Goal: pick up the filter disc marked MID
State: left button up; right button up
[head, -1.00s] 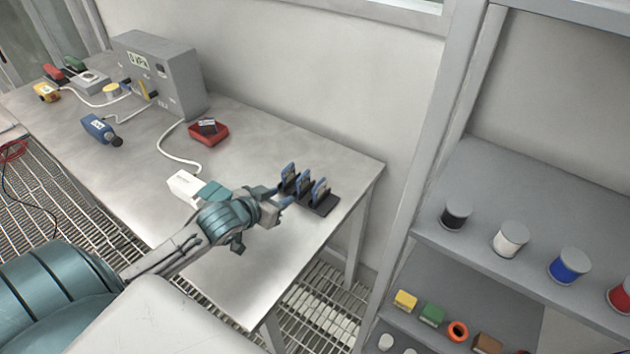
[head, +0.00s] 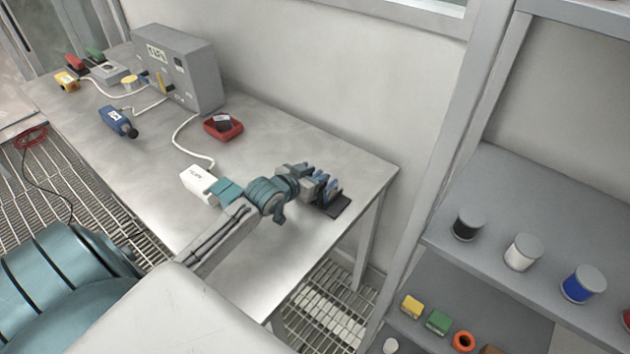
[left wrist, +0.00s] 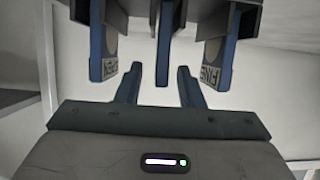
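Filter discs with blue edge plates stand upright in a dark rack (head: 338,208) near the table's right end. In the left wrist view, the left disc (left wrist: 110,45) bears letters that look like OPEN, and the right disc (left wrist: 217,50) reads FINE. The middle disc (left wrist: 163,45) is seen edge-on, so its mark is hidden. My left gripper (head: 314,180) is at the rack and partly covers the discs. In the left wrist view my left gripper (left wrist: 160,72) is open, its fingertips on either side of the middle disc's near end, with gaps showing. My right gripper is out of view.
A grey box (head: 180,68), a red tray (head: 223,126), a blue device (head: 117,121) and a white block (head: 197,182) with cables are on the table (head: 290,145). A shelf unit (head: 500,215) with cans and small coloured parts stands to the right.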

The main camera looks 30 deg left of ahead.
pick_arm(q)
jog(key=x, duration=0.2)
jog(key=shift+w+d+f, duration=0.1)
jog(key=shift+w+f, duration=0.1)
jog(key=shift+w, duration=0.1)
jog(key=shift+s, duration=0.1)
jog(key=shift+c, duration=1)
grip_shut()
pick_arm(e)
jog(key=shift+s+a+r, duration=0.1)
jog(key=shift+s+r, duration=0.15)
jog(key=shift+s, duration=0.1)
